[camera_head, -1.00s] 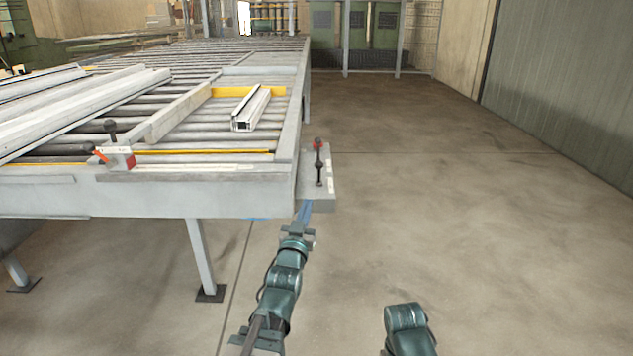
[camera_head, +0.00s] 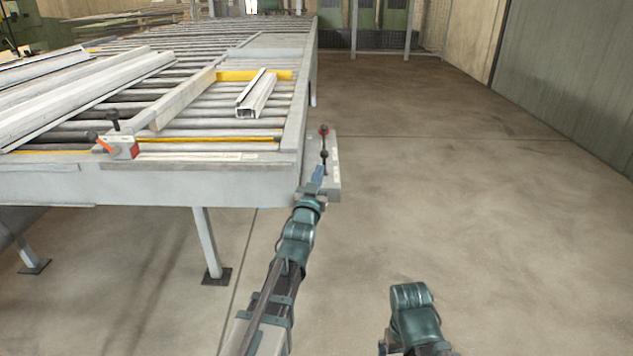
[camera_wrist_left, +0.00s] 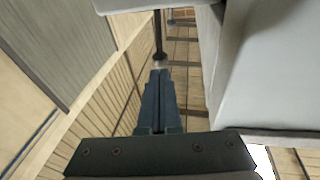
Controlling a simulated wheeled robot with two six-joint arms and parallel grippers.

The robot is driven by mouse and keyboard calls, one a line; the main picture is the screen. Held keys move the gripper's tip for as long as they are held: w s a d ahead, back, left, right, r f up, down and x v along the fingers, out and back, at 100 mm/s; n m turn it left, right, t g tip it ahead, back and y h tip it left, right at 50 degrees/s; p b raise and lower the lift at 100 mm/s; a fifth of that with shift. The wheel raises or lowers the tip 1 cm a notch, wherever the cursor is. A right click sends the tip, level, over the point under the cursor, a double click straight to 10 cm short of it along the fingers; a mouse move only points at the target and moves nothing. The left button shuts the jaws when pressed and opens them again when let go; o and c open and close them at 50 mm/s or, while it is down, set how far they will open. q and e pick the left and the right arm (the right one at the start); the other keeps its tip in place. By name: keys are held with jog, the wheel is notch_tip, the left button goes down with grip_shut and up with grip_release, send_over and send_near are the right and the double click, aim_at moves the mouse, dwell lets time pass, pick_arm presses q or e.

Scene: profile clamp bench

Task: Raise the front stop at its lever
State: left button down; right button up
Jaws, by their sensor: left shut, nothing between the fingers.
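A dark lever (camera_head: 324,143) with a red-topped knob and a black ball stands on a grey bracket (camera_head: 334,175) at the table's front right corner. My left gripper (camera_head: 318,174) is shut and empty, its blue fingers just below and beside the lever. In the left wrist view its fingers (camera_wrist_left: 157,90) lie together, pointing at a dark rod (camera_wrist_left: 159,35); whether they touch it I cannot tell. I cannot pick out the front stop with certainty. My right gripper is not in view; only part of that arm shows.
The roller table (camera_head: 215,187) fills the left. On it lie a short profile (camera_head: 257,94), long pale profiles (camera_head: 90,85) and a yellow bar (camera_head: 235,75). A clamp with an orange handle (camera_head: 118,147) sits at the front edge. Open floor (camera_head: 470,190) lies to the right.

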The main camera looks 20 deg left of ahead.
aim_at(324, 157)
pick_arm(q)
jog(key=x, duration=0.4)
jog(key=shift+w, duration=0.1)
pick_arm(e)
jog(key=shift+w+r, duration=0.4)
pick_arm(q)
jog(key=shift+p, duration=0.3)
